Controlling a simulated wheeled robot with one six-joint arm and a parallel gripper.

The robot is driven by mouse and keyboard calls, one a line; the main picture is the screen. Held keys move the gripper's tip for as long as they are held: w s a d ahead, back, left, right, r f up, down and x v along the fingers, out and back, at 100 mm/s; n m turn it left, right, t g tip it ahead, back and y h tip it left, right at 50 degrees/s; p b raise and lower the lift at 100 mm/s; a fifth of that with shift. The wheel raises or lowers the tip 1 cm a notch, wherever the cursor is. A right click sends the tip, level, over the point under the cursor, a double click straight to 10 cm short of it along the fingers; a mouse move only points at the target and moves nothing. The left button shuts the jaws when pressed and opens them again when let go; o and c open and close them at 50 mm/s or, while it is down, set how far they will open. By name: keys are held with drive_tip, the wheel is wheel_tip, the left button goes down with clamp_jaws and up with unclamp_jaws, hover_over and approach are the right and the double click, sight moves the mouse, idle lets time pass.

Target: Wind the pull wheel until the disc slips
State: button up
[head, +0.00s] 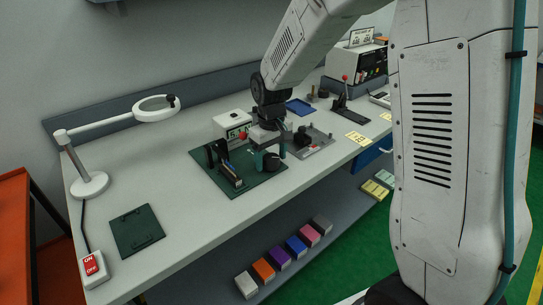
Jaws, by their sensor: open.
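The tape payoff rig stands on a dark green baseplate (260,181) on the bench. At its left is an upright black round part (212,152), perhaps the disc. Beside it is a low black block (231,174) with narrow coloured strips. At the right of the rig is a dark, round, wheel-like part (271,162) on a green-teal support, perhaps the pull wheel. My gripper (267,141) is over the rig's right part, open, pointing down. The view is too small to tell whether its fingers touch the wheel. A small red knob shows just left of my gripper.
A white box (231,125) stands behind the rig. A grey fixture (312,143) with black parts is close on the right. A magnifier lamp (92,184), a dark green plate (137,230) and an ON/OFF switch box (93,268) are on the left. The bench front is clear.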

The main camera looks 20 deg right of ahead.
sight(271, 157)
drive_tip(key=c, duration=1)
drive_tip(key=shift+n, duration=1.2)
drive_tip(key=o, duration=1)
wheel_tip(271, 157, up, 8)
drive_tip(key=shift+f, duration=0.1)
